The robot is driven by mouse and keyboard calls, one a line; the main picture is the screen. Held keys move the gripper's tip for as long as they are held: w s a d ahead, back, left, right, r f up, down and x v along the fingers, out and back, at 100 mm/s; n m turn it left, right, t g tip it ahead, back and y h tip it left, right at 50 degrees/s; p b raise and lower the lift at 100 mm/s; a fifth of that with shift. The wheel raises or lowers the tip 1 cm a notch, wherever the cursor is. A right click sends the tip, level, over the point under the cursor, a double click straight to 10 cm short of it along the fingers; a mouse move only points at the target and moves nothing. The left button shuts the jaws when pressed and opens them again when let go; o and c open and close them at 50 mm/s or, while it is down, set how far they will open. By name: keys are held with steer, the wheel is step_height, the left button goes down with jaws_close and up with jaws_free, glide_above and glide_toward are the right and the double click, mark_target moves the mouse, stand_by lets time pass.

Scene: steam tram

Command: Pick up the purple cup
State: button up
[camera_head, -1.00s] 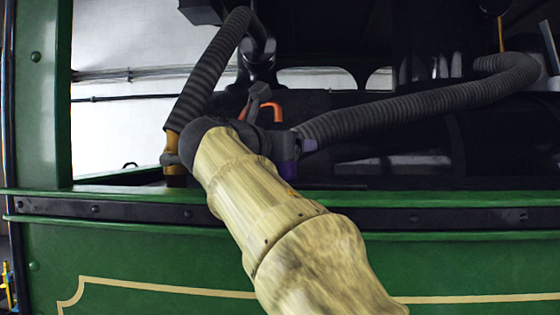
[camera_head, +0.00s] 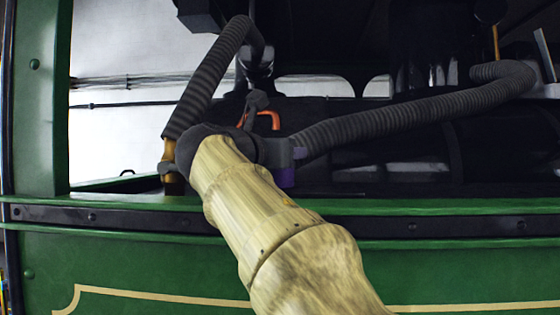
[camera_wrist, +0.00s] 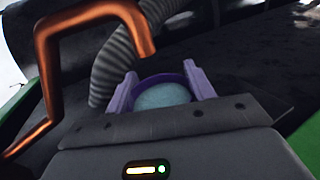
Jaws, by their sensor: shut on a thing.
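The purple cup (camera_wrist: 163,79) is between the two purple fingers of my gripper (camera_wrist: 162,88) in the wrist view, its round rim and pale blue-grey inside showing. The fingers are shut on it, one at each side. In the head view my gripper (camera_head: 287,168) is just beyond the green ledge, right of my wrist. A small purple patch shows there, and I cannot tell cup from finger in it. The cup's lower part is hidden.
The green ledge (camera_head: 400,207) crosses in front of the dark cab interior. An orange bent handle (camera_head: 268,117) stands behind my wrist and looms large at the left of the wrist view (camera_wrist: 92,18). Grey ribbed hoses arch nearby (camera_head: 400,117). A green post (camera_head: 40,100) stands at left.

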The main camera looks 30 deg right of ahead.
steer(key=shift+r, duration=0.45)
steer(key=shift+s+a+r, duration=0.1)
steer(key=shift+a+r, duration=0.1)
steer(key=shift+r, duration=0.05)
steer(key=b+v, duration=0.3)
steer(key=v, duration=1.4)
steer(key=shift+s+a, duration=0.15)
steer(key=shift+a, duration=0.1)
steer(key=shift+f, duration=0.1)
